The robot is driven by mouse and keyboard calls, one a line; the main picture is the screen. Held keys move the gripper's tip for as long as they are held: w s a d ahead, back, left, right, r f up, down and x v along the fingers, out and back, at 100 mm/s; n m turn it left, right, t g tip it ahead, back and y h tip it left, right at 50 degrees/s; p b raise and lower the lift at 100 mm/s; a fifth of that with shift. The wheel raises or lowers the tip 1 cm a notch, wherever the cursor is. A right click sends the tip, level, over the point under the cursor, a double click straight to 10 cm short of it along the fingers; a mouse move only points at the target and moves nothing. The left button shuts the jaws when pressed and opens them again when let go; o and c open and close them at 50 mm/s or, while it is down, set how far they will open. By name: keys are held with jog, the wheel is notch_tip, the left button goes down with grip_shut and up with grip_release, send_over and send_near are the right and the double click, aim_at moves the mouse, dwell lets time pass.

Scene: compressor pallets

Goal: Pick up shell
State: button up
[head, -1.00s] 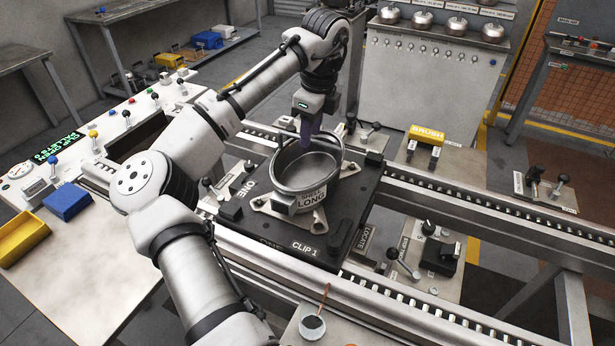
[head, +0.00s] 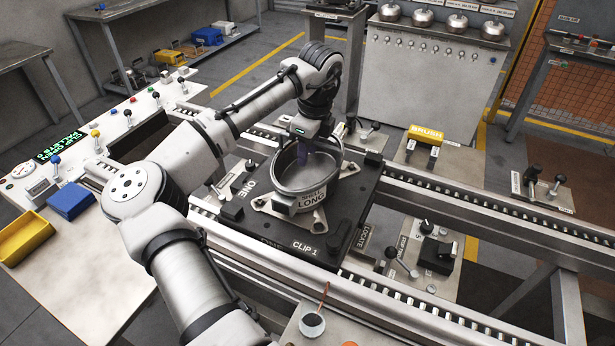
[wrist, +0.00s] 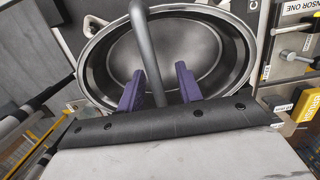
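The shell (head: 310,184) is an open silver oval pot labelled SHELL LONG, upright on the dark pallet (head: 285,241) marked CLIP 1 in the head view. In the wrist view the shell (wrist: 98,62) shows its open inside, and a grey bar-like handle (wrist: 147,45) crosses over it. My gripper (head: 307,160) is at the shell's mouth, near its back left rim. In the wrist view my gripper (wrist: 159,84) has its two purple fingers apart, one on each side of the bar. I see gaps between the fingers and the bar. The fingertips' depth is hard to judge.
The pallet sits on a roller conveyor (head: 450,190). A yellow BRUSH block (head: 426,134) and several levers stand beside the rails. A control bench with a blue bin (head: 70,201) and yellow bin (head: 22,238) is at left.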

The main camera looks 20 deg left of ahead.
jog(key=shift+f, duration=0.1)
grip_shut()
dwell(0.3)
dwell(1.1)
